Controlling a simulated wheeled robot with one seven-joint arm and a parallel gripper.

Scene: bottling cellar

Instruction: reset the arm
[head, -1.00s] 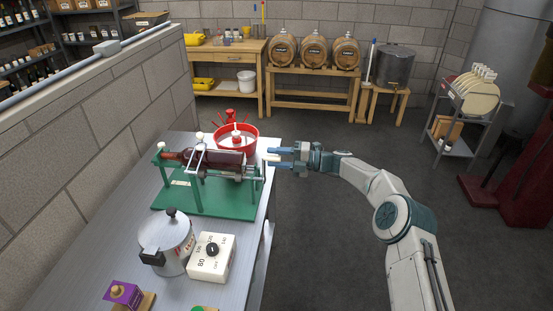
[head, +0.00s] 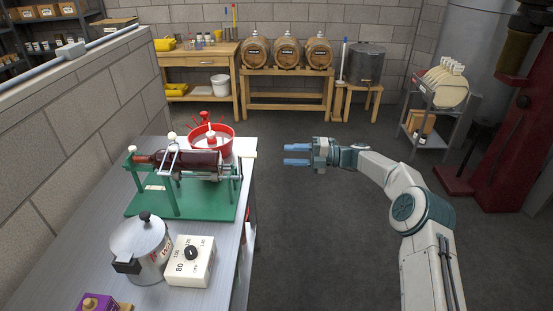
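My gripper (head: 286,155) is at the end of my arm, in the middle of the head view. Its two blue fingers point left and stand apart with a gap between them. Nothing shows between the fingers. It is in the air over the dark floor, right of the metal table (head: 215,281) and clear of its edge. The green bottle stand (head: 190,207) with a dark bottle (head: 195,163) lying in it is on the table, left of my gripper.
A red bowl (head: 227,148) stands behind the stand. A lidded metal pot (head: 140,245) and a white dial box (head: 190,261) are at the table's front. A barrel bench (head: 285,103) is at the back; a red machine (head: 497,150) stands at right. The floor between is free.

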